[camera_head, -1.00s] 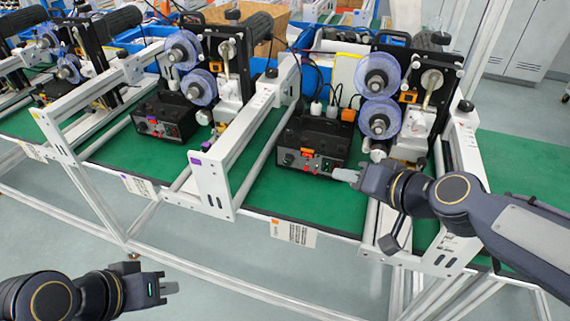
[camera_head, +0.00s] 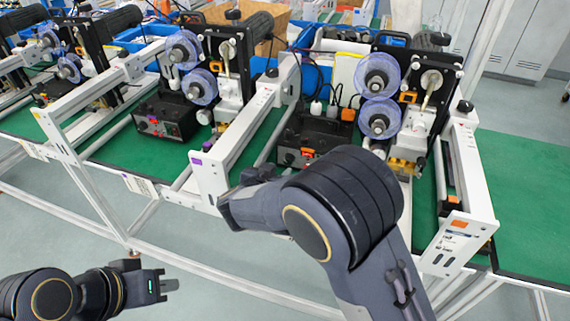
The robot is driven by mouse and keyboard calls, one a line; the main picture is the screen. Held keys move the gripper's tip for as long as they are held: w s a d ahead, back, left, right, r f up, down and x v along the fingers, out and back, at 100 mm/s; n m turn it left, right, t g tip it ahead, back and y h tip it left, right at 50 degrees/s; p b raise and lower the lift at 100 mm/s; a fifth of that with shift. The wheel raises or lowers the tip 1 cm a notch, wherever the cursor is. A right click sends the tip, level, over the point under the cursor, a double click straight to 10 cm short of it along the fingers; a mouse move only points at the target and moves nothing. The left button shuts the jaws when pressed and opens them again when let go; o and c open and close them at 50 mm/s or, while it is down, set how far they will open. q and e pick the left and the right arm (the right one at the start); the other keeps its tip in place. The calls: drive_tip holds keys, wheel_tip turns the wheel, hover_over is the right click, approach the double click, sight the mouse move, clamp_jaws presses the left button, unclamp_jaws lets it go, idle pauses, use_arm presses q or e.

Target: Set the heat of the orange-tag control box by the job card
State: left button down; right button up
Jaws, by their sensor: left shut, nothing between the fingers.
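The black control box with the orange tag (camera_head: 308,152) stands on the green bench in the middle. Its upper part (camera_head: 318,132) shows; much of its front panel, with the knob, is hidden behind my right arm. My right gripper (camera_head: 250,185) is at the left end of that arm, in front of the box; its fingers cannot be made out. The job card with the orange mark on the bench front edge is hidden behind my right arm. My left gripper (camera_head: 168,286) is shut and empty at the lower left, away from the bench.
Another black control box (camera_head: 165,119) stands to the left, with a white card (camera_head: 140,187) on the bench edge below it. White frame rails (camera_head: 208,180) divide the stations. Green bench at the right (camera_head: 525,190) is clear.

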sight(287, 162)
drive_tip(key=x, duration=0.6)
drive_tip(key=shift+c, duration=0.4)
drive_tip(key=c, duration=0.6)
drive_tip(key=shift+f+m+y+b, duration=0.15)
drive_tip(key=shift+m+y+b, duration=0.2)
drive_tip(key=shift+b, duration=0.35)
drive_tip(key=m+y+b, duration=0.1)
drive_tip(key=m+b, duration=0.1)
drive_tip(key=b, duration=0.2)
drive_tip(key=m+t+y+b, duration=0.1)
drive_tip(key=m+b, duration=0.1)
drive_tip(key=b, duration=0.3)
drive_tip(key=m+t+y+b, duration=0.1)
drive_tip(key=m+y+b, duration=0.1)
drive_tip(key=b, duration=0.2)
drive_tip(key=shift+s+d+f+m+b, duration=0.1)
drive_tip(key=shift+d+f+m+b, duration=0.15)
drive_tip(key=shift+d+f+b, duration=0.1)
drive_tip(key=shift+r+m+t+b, duration=0.25)
drive_tip(key=shift+m+t+b, duration=0.2)
drive_tip(key=shift+b, duration=0.45)
